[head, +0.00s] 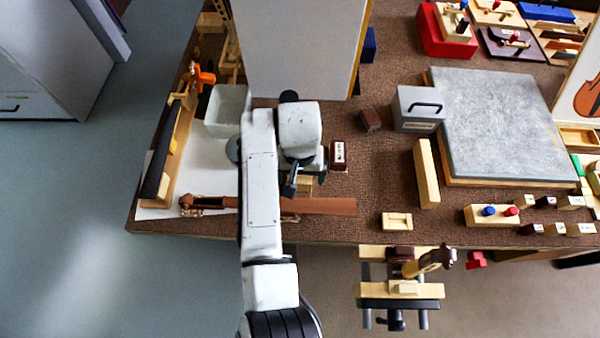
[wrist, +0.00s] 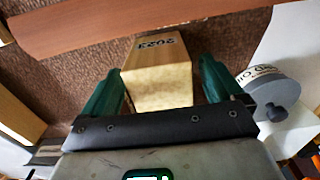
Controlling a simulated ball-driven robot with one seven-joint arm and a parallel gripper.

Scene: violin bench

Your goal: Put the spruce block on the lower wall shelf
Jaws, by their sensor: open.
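A pale wood block marked 2023 (wrist: 158,82) stands between my gripper's (wrist: 163,72) two green fingers in the wrist view. The fingers are open, one on each side of it; I cannot tell whether either touches it. I take it for the spruce block. In the head view, a bit of pale wood (head: 304,184) shows beside my gripper (head: 312,176), mostly hidden by my arm. I cannot make out the lower wall shelf in either view.
A long brown wood strip (head: 325,206) lies along the bench's front edge. A dark labelled block (head: 339,155) is close to the right of my gripper. A white bin (head: 226,112) stands left.

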